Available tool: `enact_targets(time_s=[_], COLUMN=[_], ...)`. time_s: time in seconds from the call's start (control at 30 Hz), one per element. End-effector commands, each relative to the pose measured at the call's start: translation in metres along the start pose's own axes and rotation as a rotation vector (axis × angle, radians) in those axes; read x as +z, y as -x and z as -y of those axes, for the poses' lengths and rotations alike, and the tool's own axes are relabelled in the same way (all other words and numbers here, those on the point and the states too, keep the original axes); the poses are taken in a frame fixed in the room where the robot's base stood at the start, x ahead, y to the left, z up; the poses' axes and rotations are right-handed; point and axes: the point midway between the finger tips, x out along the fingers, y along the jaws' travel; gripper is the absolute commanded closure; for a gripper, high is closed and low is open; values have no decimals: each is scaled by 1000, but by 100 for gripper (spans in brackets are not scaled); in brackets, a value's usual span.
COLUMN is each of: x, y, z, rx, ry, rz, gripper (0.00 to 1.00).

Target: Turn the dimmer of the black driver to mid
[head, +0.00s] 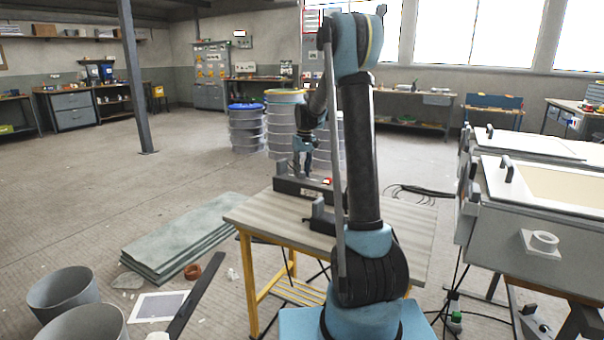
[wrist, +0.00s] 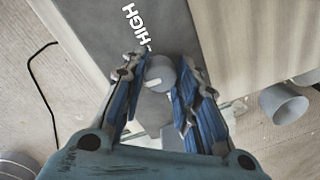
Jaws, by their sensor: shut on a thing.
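The black driver (head: 291,187) is a long dark box on the table's far part, with a white label on its front. In the wrist view its dark grey face (wrist: 88,22) carries the white word HIGH. The dimmer (wrist: 161,73) is a round grey knob with a short pale mark, just below that word in the picture. My gripper (wrist: 162,70) is closed around the knob, one finger on each side; it also shows above the driver in the head view (head: 303,172). The other scale words are not visible.
A second dark block (head: 321,217) stands on the wooden table (head: 272,218), nearer me and partly behind my arm. Metal drums (head: 247,132) stand beyond the table. Pale mould cabinets (head: 540,195) stand at the right. Flat sheets (head: 180,236) lie on the floor at the left.

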Motion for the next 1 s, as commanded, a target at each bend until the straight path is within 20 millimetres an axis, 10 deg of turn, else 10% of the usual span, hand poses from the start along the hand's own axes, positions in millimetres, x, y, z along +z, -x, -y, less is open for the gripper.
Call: enact_targets(time_s=[0.63, 0.67, 0.73, 1.0], x=[0, 0, 0, 0], y=[0, 0, 0, 0], z=[0, 0, 0, 0], rx=[0, 0, 0, 0], ry=[50, 50, 50, 50], rz=[4, 4, 4, 3], gripper=[96, 67, 51, 51])
